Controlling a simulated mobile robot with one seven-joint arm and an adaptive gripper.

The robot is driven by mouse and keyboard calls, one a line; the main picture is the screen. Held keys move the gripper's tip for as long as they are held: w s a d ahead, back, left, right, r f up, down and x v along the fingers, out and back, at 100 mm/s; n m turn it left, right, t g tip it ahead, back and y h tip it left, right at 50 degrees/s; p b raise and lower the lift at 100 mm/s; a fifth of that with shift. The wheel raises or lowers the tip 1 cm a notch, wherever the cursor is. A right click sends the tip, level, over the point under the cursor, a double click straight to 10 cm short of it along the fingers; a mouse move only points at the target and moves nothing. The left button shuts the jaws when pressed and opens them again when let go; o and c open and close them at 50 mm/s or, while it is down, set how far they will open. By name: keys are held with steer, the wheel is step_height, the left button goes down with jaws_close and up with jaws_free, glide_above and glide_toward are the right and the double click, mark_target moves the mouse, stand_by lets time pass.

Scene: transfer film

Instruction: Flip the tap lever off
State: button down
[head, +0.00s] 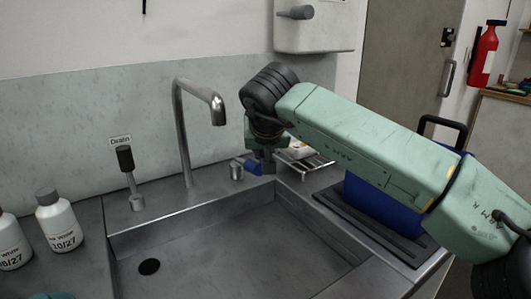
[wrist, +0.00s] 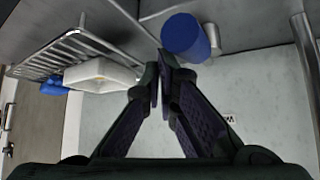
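The tap lever is a blue-ended handle (head: 254,168) on a short metal stub (head: 237,173), at the sink's back edge to the right of the curved steel tap (head: 183,130). In the wrist view the blue handle (wrist: 185,38) is a large blue cylinder at the top centre, with its metal stub (wrist: 213,38) to its right. My gripper (wrist: 160,76) has its two dark fingers together with nothing between them. The fingertips are right beside the blue handle; I cannot tell if they touch. In the head view my gripper (head: 262,150) is above the handle and its fingertips are partly hidden.
A wire rack (head: 308,163) with a white dish (wrist: 100,74) is close to the gripper. A black-handled drain control (head: 126,160) stands left of the tap. White bottles (head: 58,222) are at far left; a blue bin (head: 380,205) is under my arm. The basin (head: 225,238) is empty.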

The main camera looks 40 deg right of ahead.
steer(key=shift+a+f, duration=0.15)
steer(key=shift+a, duration=0.3)
steer(key=v, duration=0.2)
steer(key=shift+s+d+r, duration=0.1)
steer(key=shift+s+r, duration=0.15)
steer(key=shift+r, duration=0.15)
steer(key=s+a, duration=0.6)
steer(key=s, duration=0.4)
steer(key=shift+s, duration=0.2)
steer(key=shift+r, duration=0.1)
